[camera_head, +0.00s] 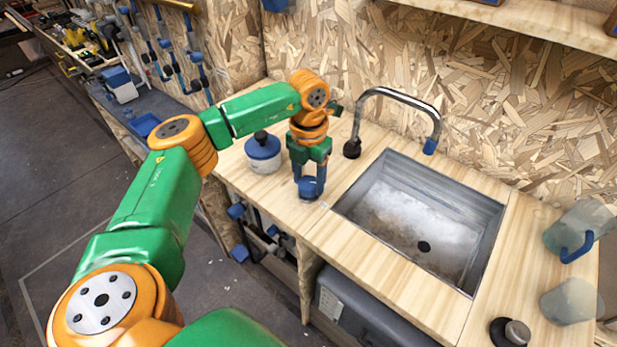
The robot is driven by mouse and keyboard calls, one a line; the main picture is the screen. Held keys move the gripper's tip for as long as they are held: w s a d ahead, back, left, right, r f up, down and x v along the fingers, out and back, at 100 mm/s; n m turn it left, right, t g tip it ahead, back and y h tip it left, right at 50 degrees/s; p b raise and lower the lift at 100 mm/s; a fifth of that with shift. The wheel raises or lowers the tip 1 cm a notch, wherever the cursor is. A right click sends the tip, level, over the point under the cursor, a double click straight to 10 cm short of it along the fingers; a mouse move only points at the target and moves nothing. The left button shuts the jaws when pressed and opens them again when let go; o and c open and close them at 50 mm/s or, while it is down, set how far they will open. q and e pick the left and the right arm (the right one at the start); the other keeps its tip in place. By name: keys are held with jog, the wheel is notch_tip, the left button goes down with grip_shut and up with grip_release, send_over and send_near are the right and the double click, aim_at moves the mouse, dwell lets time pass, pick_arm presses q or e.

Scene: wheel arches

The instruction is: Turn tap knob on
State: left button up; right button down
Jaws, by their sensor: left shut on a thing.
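The metal tap (398,95) curves up from a dark base behind the sink and ends in a blue spout tip over the basin. No water shows at the spout. My left gripper (309,184) points down at the counter left of the sink. It is shut on a small blue thing with a dark base (308,194), which looks like the tap knob. The fingers hide part of it, so its turn angle cannot be told. My right gripper is not in view.
The steel sink (487,236) is set in the wooden counter (350,253). A clear jug (577,227), a glass (570,301) and a dark round stopper-like thing (512,332) are at the right.

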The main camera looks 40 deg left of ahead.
aim_at(309, 182)
pick_arm(q)
jog(key=m, duration=0.5)
jog(key=shift+m, duration=0.4)
dwell(0.4)
jog(key=o, duration=1.4)
notch_tip(309, 182, up, 7)
jog(key=shift+d+r+b, duration=0.1)
jog(key=shift+b, duration=0.5)
